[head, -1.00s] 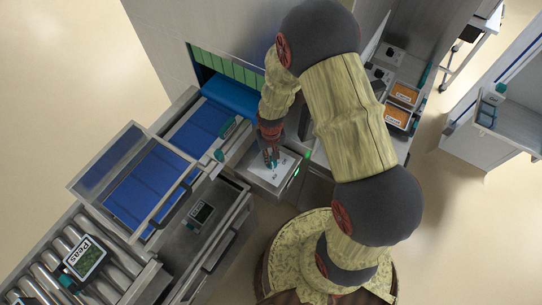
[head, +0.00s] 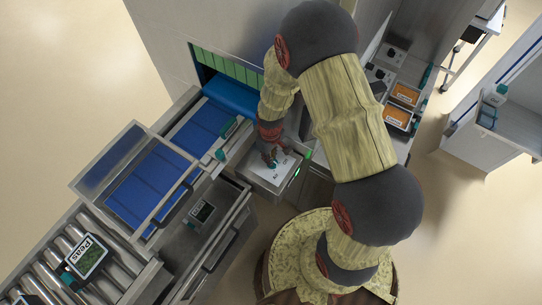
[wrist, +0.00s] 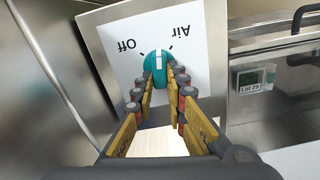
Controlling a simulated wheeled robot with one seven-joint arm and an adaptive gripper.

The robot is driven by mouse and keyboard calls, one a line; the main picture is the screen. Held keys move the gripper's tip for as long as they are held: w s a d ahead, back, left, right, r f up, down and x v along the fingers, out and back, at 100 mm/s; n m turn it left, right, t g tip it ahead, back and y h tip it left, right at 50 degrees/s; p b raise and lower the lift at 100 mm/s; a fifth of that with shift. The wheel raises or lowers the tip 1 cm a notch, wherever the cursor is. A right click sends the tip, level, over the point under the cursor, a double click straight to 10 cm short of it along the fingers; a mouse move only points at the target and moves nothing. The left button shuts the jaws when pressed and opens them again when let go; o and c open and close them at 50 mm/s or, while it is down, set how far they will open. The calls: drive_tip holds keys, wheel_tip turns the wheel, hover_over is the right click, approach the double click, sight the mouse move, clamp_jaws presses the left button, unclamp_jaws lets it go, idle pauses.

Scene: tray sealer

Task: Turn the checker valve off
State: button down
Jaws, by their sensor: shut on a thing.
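The valve is a teal knob (wrist: 153,62) with a white pointer stripe, on a white panel (wrist: 118,62) printed "Off" and "Air", which read upside down in the wrist view. The stripe points between the two marks. My gripper (wrist: 160,82) has its fingers on both sides of the knob and is shut on it. In the head view my gripper (head: 270,160) is over the grey valve box (head: 269,188), and its fingers mostly hide the knob there.
A blue conveyor (head: 148,192) under a clear guard lies left of the valve box, with a Peas tray (head: 88,260) on the rollers. A small display labelled "Lot 29" (wrist: 252,80) is at right in the wrist view. Orange trays (head: 397,117) stand at upper right.

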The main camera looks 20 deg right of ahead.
drive_tip(key=n, duration=0.5)
drive_tip(key=shift+s+a+n, duration=0.15)
drive_tip(key=shift+a+n, duration=0.05)
drive_tip(key=shift+n, duration=0.1)
drive_tip(key=n, duration=0.5)
drive_tip(key=shift+s+a+p, duration=0.1)
drive_tip(key=shift+s+p, duration=0.15)
drive_tip(key=shift+p, duration=0.05)
drive_tip(key=shift+n, duration=0.3)
drive_tip(key=c, duration=1.8)
unclamp_jaws()
wheel_tip(320, 180, up, 12)
